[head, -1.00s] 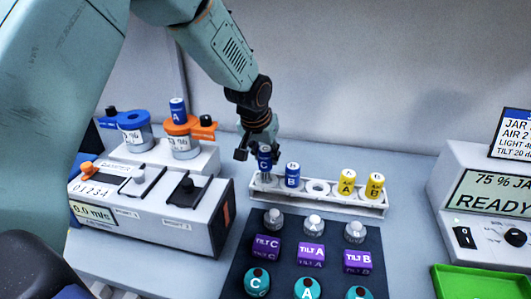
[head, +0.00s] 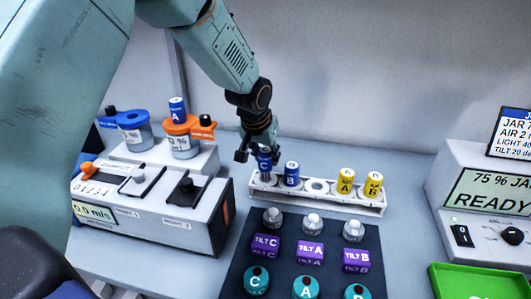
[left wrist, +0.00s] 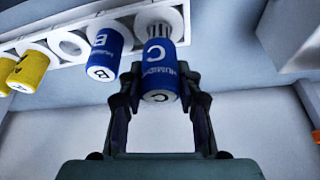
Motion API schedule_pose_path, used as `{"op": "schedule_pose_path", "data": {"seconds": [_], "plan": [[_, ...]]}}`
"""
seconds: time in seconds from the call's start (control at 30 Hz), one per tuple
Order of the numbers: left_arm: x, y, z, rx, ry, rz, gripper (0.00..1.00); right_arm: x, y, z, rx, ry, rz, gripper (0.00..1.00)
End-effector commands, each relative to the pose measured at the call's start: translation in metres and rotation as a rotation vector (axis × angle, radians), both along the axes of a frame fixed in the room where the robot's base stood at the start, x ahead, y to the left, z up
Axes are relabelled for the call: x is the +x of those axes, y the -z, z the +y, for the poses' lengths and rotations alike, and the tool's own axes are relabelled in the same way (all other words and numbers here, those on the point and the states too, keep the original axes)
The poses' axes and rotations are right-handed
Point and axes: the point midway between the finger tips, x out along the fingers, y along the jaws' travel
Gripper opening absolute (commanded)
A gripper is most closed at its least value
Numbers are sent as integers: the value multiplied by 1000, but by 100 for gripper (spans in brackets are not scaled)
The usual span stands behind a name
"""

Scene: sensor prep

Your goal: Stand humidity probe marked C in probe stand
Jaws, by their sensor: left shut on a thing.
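The humidity probe marked C (head: 265,160) is a blue cylinder at the left end of the white probe stand (head: 330,202). My left gripper (head: 258,152) is shut on it from above. In the left wrist view, probe C (left wrist: 158,68) is between the fingers of the left gripper (left wrist: 160,100). Its grey metal tip is at the end ring of the stand; how deep it sits is hard to tell. A blue probe marked B (head: 291,174) stands in the neighbouring slot. My right gripper is not in view.
Yellow probes A (head: 345,181) and B (head: 373,185) stand at the right of the stand, past an empty ring (head: 317,186). A dark mat (head: 240,270) with purple and teal items lies in front. A grey device (head: 150,215) is left; a green tray (head: 470,282) right.

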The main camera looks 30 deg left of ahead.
Motion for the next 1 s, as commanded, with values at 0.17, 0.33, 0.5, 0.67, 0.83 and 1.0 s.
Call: {"op": "schedule_pose_path", "data": {"seconds": [0.17, 0.33, 0.5, 0.67, 0.83, 1.0], "plan": [[0, 1, 0, 0, 0, -1, 1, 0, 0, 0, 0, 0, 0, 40], [0, 1, 0, 0, 0, -1, 1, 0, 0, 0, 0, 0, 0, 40], [0, 1, 0, 0, 0, -1, 1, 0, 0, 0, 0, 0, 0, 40], [0, 4, 0, 0, 0, -1, 1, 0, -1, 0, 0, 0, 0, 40], [0, 6, 0, 0, 0, -1, 1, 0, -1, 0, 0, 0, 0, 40], [0, 7, 0, 0, 0, -1, 1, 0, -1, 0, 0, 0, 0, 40]]}}
